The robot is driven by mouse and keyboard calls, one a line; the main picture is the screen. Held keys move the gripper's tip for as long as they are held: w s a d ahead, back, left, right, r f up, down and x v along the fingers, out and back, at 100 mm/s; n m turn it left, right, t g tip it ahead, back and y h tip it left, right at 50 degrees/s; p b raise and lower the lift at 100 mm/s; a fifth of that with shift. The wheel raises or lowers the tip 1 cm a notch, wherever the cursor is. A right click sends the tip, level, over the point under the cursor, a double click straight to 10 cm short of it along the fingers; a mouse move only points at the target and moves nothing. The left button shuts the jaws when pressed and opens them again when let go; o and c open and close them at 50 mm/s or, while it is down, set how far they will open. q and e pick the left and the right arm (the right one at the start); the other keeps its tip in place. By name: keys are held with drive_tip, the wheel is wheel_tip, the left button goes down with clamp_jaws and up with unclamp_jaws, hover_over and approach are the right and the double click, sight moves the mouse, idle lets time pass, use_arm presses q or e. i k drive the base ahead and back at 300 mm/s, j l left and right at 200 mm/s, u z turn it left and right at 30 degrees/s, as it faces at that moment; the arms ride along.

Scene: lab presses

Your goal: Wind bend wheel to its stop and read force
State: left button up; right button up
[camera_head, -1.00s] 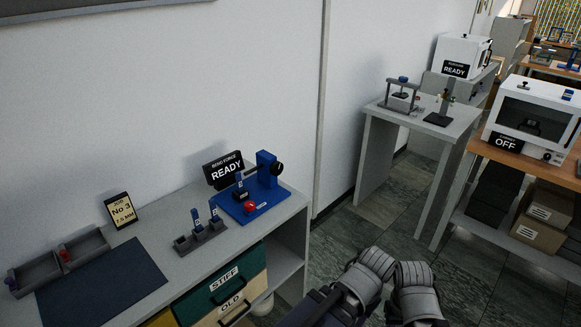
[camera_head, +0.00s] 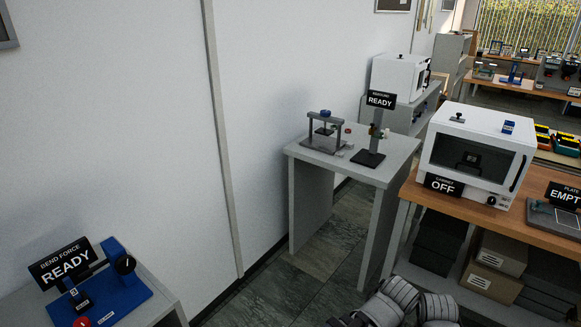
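The blue bend-force rig (camera_head: 128,290) stands on the grey bench at the lower left. Its dark round wheel (camera_head: 125,264) faces me at the top of the blue upright. A black display (camera_head: 62,264) behind it reads "BEND FORCE READY". A small sample holder stands on the blue base, with a red knob (camera_head: 82,322) cut by the bottom edge. Grey ribbed parts of my arms show at the bottom, right of centre, well away from the rig. I cannot make out fingers of either gripper.
A grey table (camera_head: 390,152) carries a small press (camera_head: 325,135) and a stand with a "REBOUND READY" display (camera_head: 380,100). A white cabinet (camera_head: 470,115) reading "OFF" stands on a wooden bench at the right. Floor (camera_head: 320,275) is clear between the benches.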

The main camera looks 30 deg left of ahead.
sight(125, 265)
drive_tip(key=i+u, duration=0.3)
drive_tip(key=i, duration=0.2)
drive_tip(key=i+l+u, duration=0.25)
drive_tip(key=i, duration=0.2)
drive_tip(key=i+u, duration=0.15)
drive_tip(key=u, duration=0.25)
drive_tip(key=i+u, duration=0.15)
drive_tip(key=u, duration=0.2)
drive_tip(key=i+l+u, duration=0.1)
drive_tip(key=u, duration=0.3)
drive_tip(key=i+l+u, duration=0.1)
drive_tip(key=u, duration=0.25)
drive_tip(key=i+l+u, duration=0.1)
drive_tip(key=u, duration=0.3)
drive_tip(key=i+l+u, duration=0.15)
drive_tip(key=u, duration=0.25)
drive_tip(key=i+l+u, duration=0.1)
drive_tip(key=u, duration=0.3)
drive_tip(key=i+l+u, duration=0.1)
drive_tip(key=l+u, duration=0.4)
drive_tip(key=u, duration=0.3)
drive_tip(key=l+u, duration=1.15)
